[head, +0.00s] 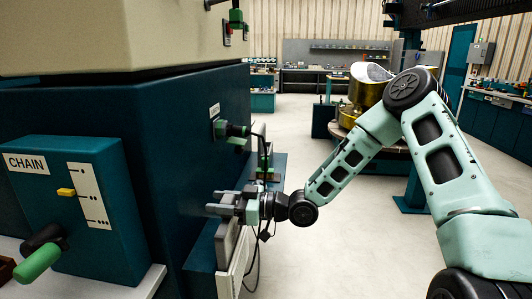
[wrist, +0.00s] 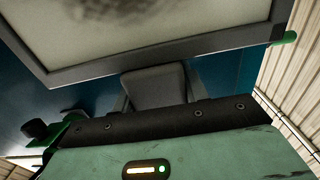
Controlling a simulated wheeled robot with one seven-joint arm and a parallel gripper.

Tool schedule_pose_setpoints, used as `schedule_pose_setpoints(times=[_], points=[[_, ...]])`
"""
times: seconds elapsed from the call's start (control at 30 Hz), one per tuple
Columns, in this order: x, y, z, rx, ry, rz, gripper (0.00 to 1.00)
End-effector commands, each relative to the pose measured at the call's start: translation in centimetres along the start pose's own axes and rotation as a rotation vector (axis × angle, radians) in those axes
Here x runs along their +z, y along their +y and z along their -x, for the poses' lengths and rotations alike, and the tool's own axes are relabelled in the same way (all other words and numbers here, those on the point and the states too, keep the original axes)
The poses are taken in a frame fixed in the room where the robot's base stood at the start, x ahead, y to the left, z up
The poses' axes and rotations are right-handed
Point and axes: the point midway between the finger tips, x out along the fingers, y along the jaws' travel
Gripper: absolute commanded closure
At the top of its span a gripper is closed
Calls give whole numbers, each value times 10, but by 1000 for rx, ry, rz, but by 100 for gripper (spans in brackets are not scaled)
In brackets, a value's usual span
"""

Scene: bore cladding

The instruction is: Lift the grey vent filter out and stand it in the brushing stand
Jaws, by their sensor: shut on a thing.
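The grey vent filter (wrist: 150,66) fills the top of the wrist view. It has a grey frame around a pale face with a dark smudge. In the head view a pale, grey-edged panel (head: 238,268), which seems to be the filter, hangs below my gripper (head: 226,203), beside the teal machine. My gripper is shut on the filter; the grip itself is partly hidden. I cannot make out the brushing stand in either view.
The teal machine (head: 190,170) stands close at left, with a CHAIN lever box (head: 75,205) and a green-black handle (head: 232,130). A brass part (head: 360,95) sits on a round table behind my arm. Open floor (head: 300,250) lies to the right of the gripper.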

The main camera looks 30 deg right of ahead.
Motion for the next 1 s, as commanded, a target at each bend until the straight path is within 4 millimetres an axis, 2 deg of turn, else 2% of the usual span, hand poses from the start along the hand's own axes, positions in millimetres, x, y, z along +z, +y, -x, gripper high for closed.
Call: schedule_pose_setpoints(times=[1.0], points=[[-51, 0, 0, 0, 1, 0, 88]])
